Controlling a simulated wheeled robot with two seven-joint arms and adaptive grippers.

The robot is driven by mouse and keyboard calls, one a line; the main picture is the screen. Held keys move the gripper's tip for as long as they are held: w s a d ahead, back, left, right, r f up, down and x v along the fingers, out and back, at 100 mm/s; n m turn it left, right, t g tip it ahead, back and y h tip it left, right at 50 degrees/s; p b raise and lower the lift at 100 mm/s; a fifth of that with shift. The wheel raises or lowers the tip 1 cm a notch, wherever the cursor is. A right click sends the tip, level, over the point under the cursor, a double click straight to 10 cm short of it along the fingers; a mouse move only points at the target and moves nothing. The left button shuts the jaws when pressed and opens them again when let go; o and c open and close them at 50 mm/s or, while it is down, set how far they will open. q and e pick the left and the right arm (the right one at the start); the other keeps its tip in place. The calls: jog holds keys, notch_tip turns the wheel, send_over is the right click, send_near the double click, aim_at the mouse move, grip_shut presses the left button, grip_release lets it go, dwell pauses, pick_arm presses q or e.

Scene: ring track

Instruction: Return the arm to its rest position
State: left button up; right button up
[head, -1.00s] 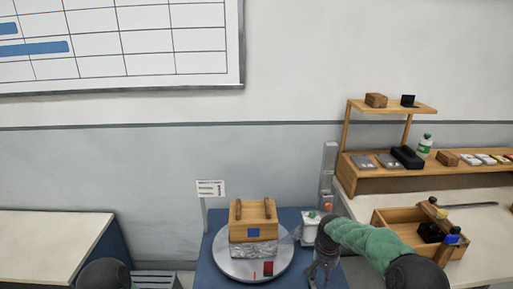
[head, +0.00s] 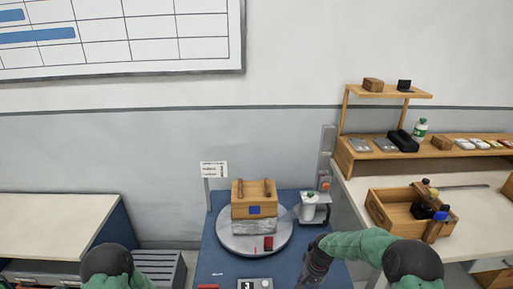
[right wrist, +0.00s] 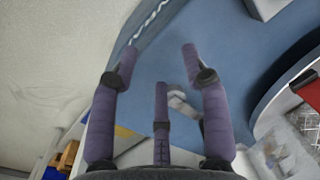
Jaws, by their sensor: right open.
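My right arm (head: 355,245), in a green sleeve, comes in from the lower right in the head view. Its dark gripper (head: 315,262) is low over the blue table's right side, in front of the white device (head: 314,207) and apart from it. In the right wrist view the purple fingers (right wrist: 160,60) are spread and empty over a blue surface (right wrist: 230,40). My left arm (head: 107,262) shows only as a dark, rounded part with green at the bottom left; its gripper is out of view.
A wooden box with two handles (head: 253,188) stands on a silvery block on the round turntable (head: 235,245) atop the blue table (head: 215,272). An open wooden tray (head: 392,213) with tools sits on the right bench. A pale table (head: 50,220) stands at left.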

jog(key=s+a+f+y, duration=0.1)
jog(key=s+a+f, duration=0.2)
jog(key=s+f, duration=0.3)
jog(key=s+a+f+y, duration=0.1)
jog(key=s+a+f, duration=0.3)
jog(key=s, duration=0.4)
jog(key=s+a+f, duration=0.1)
jog(key=s, duration=1.3)
jog(key=shift+a+f+p, duration=0.15)
jog(key=shift+a+p, duration=0.2)
jog(key=shift+p, duration=0.1)
jog(key=shift+o, duration=0.2)
jog(key=shift+w, duration=0.15)
